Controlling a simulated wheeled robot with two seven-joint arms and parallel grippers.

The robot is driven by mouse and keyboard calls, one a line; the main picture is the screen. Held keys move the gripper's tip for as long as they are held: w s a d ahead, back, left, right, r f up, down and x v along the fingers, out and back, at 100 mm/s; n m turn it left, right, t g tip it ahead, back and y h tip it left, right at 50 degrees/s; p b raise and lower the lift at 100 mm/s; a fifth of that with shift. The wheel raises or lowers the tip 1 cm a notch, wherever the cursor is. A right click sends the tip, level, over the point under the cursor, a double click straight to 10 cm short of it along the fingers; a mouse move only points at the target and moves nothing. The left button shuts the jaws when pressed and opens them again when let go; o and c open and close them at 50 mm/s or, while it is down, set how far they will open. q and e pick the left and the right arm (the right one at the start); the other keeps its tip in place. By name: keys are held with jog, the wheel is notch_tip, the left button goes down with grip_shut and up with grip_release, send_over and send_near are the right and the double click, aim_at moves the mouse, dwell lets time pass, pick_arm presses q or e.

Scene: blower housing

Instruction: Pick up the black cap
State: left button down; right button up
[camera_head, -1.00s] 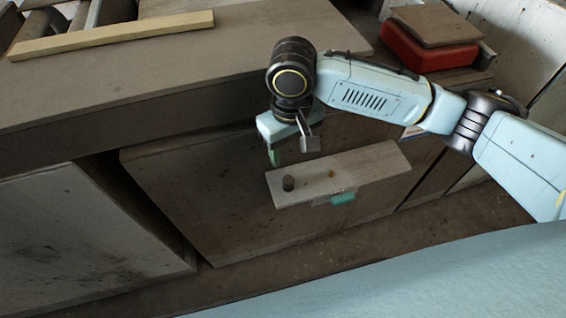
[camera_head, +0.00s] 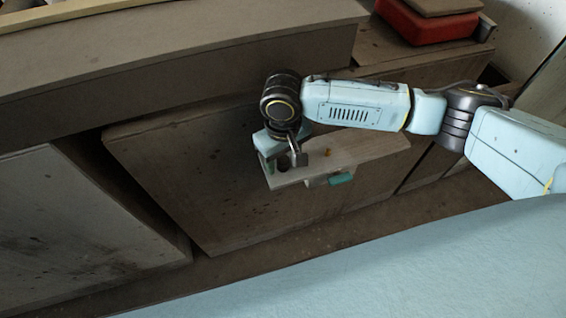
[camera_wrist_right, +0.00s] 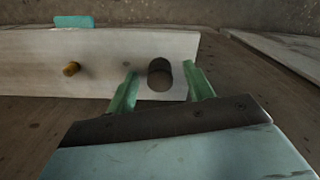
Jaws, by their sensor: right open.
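The black cap (camera_wrist_right: 160,75) is a short dark cylinder standing on a pale wooden board (camera_wrist_right: 110,50). In the right wrist view it lies just beyond and between the two green fingertips of my right gripper (camera_wrist_right: 162,84), which is open and empty. In the head view the right gripper (camera_head: 279,162) is over the left end of the board (camera_head: 345,157), and the cap (camera_head: 283,168) is mostly hidden behind it. My left gripper is out of view.
A small yellow-brown peg (camera_wrist_right: 71,69) stands on the board beside the cap. A green piece (camera_head: 340,179) sticks out at the board's near edge. A red box (camera_head: 415,25) is at the upper right. The brown panel left of the board is clear.

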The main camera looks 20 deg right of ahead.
aim_at(283, 159)
jog(key=shift+f, duration=0.25)
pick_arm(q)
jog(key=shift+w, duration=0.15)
pick_arm(e)
jog(key=shift+c, duration=0.2)
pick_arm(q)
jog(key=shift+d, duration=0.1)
pick_arm(e)
jog(key=c, duration=1)
